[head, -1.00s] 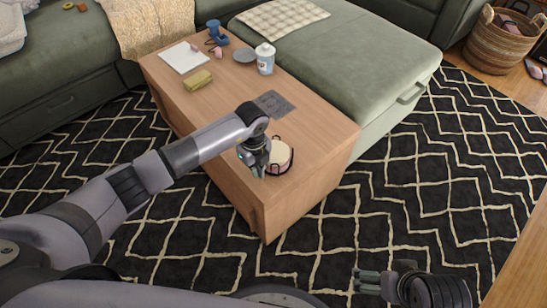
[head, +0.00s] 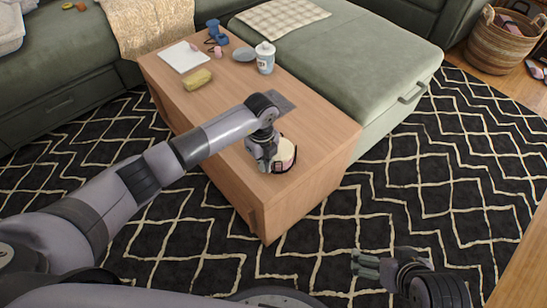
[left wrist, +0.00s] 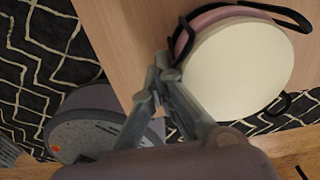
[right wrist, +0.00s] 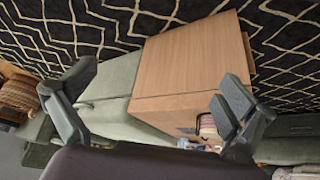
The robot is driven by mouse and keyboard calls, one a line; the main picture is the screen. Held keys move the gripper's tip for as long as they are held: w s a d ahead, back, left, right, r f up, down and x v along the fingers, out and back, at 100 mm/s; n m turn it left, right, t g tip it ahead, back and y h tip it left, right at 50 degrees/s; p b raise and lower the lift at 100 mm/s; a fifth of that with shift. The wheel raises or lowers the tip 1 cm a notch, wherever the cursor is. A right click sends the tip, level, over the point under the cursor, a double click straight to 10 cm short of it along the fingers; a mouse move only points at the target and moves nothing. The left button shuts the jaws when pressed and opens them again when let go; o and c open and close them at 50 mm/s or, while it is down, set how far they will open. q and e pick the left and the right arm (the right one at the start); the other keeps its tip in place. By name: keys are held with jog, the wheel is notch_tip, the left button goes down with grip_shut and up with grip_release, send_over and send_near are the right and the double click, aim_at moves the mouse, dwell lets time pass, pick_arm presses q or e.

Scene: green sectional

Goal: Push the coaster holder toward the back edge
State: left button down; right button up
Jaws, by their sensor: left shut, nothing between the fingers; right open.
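The coaster holder (head: 284,155) stands near the front end of the wooden table (head: 312,140). It has round cream and pink coasters in a dark wire frame. In the left wrist view the holder (left wrist: 240,70) fills the upper right, its cream top facing the camera. My left gripper (head: 265,166) is shut and empty, low at the holder's left side; its fingertips (left wrist: 158,72) look very close to the holder's edge, and I cannot tell whether they touch. My right gripper (head: 362,268) is open and empty, over the rug, away from the table. The right wrist view shows the holder (right wrist: 208,127) partly behind a finger.
A grey flat pad (head: 282,103) lies behind the holder, partly hidden by my left arm. Farther back are a yellow sponge-like block (head: 198,79), a lidded cup (head: 265,58), a grey dish (head: 244,55) and white paper (head: 184,57). A green ottoman (head: 350,60) adjoins the table's right side.

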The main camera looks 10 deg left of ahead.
pick_arm(q)
jog(key=shift+w+d, duration=0.25)
jog(key=shift+w, duration=0.05)
pick_arm(e)
jog(key=shift+w+a+r+t, duration=0.2)
jog(key=shift+w+a+t, duration=0.1)
jog(key=shift+w, duration=0.2)
jog(key=shift+w+a+r+t, duration=0.2)
jog(key=shift+w+t, duration=0.1)
jog(key=shift+w, duration=0.15)
pick_arm(q)
jog(key=shift+w, duration=0.1)
pick_arm(e)
jog(key=shift+w+f, duration=0.1)
